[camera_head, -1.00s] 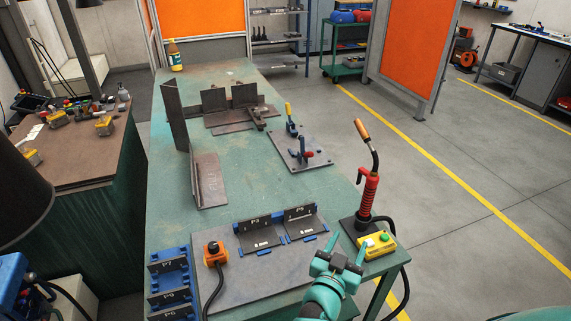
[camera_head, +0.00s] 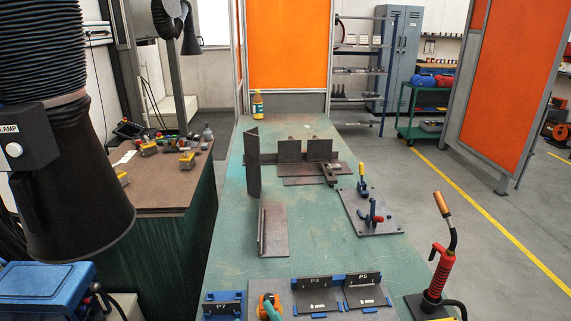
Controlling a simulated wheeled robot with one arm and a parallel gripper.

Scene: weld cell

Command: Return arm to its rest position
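Only a small teal piece of my gripper (camera_head: 271,309) shows at the bottom edge of the head view. It overlaps the orange button box on the near end of the green worktable (camera_head: 222,230). The rest of my gripper and my arm is below the frame. I cannot see whether the fingers are apart or together, or whether anything is held.
Angle plates P3 (camera_head: 315,295) and P5 (camera_head: 364,290) sit in blue holders near the front. A red welding torch (camera_head: 440,268) stands at right. A black extraction hood (camera_head: 70,185) hangs at left. Welded plates (camera_head: 273,228) and a clamp plate (camera_head: 371,213) lie farther back.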

